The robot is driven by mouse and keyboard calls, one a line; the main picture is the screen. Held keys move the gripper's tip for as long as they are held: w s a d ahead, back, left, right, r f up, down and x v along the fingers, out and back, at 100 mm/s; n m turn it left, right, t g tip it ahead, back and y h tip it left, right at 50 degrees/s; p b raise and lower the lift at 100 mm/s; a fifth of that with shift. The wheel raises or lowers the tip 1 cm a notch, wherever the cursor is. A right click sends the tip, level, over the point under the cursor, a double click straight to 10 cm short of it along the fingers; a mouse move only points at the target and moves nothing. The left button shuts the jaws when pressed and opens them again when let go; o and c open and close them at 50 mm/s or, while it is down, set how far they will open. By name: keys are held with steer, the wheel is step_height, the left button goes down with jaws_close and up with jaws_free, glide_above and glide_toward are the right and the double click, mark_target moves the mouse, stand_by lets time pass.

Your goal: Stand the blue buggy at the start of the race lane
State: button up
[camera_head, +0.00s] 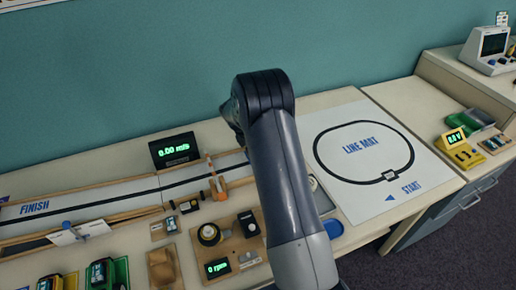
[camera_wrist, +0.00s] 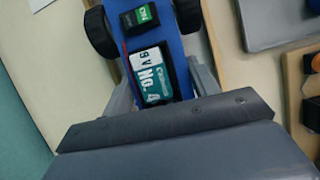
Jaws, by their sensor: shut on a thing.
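The blue buggy (camera_wrist: 172,45) shows in the wrist view between the fingers of my gripper (camera_wrist: 163,82). My gripper is shut on it. The buggy has black wheels, a small black and green block and a teal and white "No. 4" label. In the head view my arm hides the buggy and the gripper. The race lane (camera_head: 105,198) runs along the back of the table at the left, pale with a dark centre line, wooden edges and "FINISH" at its left end. My arm hides its right end. I cannot tell whether the buggy touches the surface below.
A black timer display (camera_head: 174,149) stands behind the lane, and an orange-marked gate (camera_head: 214,178) spans it. A wooden board with a dial (camera_head: 209,234) and a white glider-like piece (camera_head: 80,233) lie in front. The line mat (camera_head: 345,190) is right of my arm.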

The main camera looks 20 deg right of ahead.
steer(key=shift+f, duration=0.65)
stand_by(1.1)
steer(key=o, duration=0.9)
steer(key=b+v, duration=0.1)
steer(key=v, duration=0.9)
steer(key=shift+a+r, duration=0.15)
steer(key=shift+r, duration=0.25)
steer(key=shift+f, duration=0.1)
steer(key=x, duration=1)
steer(key=shift+f+p, duration=0.3)
steer(key=shift+f, duration=0.05)
steer(key=shift+r, duration=0.15)
